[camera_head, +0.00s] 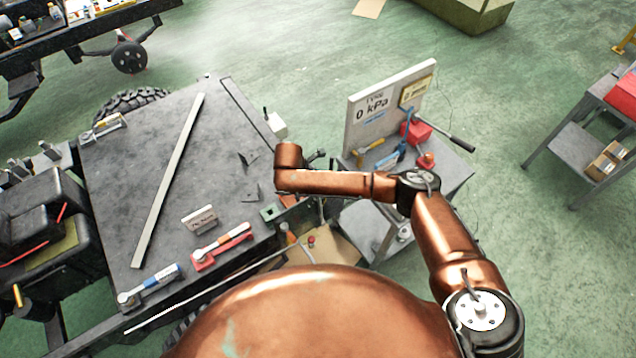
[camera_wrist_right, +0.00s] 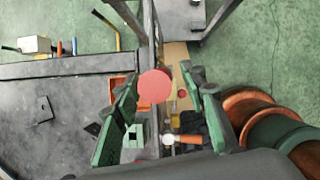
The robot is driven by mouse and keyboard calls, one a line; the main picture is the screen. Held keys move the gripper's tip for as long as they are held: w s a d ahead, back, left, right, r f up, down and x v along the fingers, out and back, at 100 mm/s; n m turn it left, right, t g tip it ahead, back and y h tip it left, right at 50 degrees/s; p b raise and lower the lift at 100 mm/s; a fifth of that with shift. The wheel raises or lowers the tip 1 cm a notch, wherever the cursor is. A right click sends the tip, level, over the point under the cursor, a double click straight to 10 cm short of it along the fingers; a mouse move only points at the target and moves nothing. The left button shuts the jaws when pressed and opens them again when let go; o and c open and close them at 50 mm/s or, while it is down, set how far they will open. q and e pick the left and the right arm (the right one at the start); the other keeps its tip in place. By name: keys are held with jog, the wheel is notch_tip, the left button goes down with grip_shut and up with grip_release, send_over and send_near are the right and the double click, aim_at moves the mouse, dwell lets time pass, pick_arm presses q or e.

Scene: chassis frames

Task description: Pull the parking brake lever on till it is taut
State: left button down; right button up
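A round red knob (camera_wrist_right: 155,87), which looks like the end of the parking brake lever, shows between the fingers of my right gripper (camera_wrist_right: 158,84) in the right wrist view. The green-padded fingers are open, one on each side of the knob, with gaps visible. The lever's shaft below the knob is hidden, so I cannot tell its angle. In the head view my right arm reaches over the chassis's right edge and hides its gripper and the knob. My left gripper is not in view.
The dark chassis deck (camera_head: 225,125) carries a long metal bar (camera_head: 170,180), a red-handled torque wrench (camera_head: 222,246) and a blue-handled one (camera_head: 150,286). A grey tool cart (camera_head: 455,165) with a tyre-pressure board (camera_head: 365,112) stands close by on the right.

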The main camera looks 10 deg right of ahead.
jog(key=v, duration=0.9)
jog(key=shift+s, duration=0.1)
